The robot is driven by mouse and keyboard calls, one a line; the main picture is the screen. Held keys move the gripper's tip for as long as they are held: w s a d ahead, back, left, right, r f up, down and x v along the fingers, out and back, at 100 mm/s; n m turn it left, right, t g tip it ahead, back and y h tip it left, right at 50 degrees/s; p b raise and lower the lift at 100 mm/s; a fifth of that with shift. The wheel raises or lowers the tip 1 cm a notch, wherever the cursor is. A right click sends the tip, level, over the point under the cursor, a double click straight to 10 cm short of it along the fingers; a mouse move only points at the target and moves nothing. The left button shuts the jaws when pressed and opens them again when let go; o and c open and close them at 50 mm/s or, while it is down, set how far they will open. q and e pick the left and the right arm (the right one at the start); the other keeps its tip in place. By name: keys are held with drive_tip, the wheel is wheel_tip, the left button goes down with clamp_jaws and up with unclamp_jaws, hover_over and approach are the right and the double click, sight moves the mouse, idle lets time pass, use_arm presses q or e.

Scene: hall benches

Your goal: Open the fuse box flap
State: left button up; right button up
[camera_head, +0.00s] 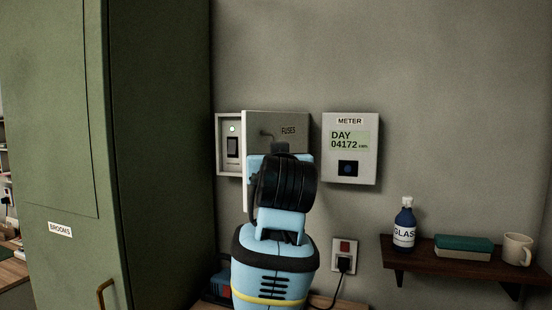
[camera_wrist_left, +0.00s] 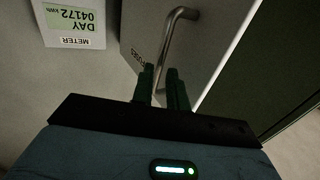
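The fuse box (camera_head: 222,147) is on the wall beside the green cabinet. Its flap (camera_head: 262,120), marked FUSES, stands partly open, swung out from its left edge. Inside, a dark switch and a green light show at the left. My left gripper (camera_head: 280,148) is in front of the flap, and my arm hides the flap's lower part. In the left wrist view, the grey bar handle (camera_wrist_left: 168,50) runs down between the two close-set dark fingers (camera_wrist_left: 161,88), which look closed on it. My right gripper is in neither view.
The tall green cabinet (camera_head: 160,150) stands close at the left. A meter (camera_head: 350,170) hangs right of the flap, with a socket and plug (camera_head: 344,255) below. A shelf (camera_head: 410,262) at the right holds a bottle, a box and a mug.

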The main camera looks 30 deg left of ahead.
use_arm(q)
drive_tip(key=shift+x, duration=2.2)
clamp_jaws()
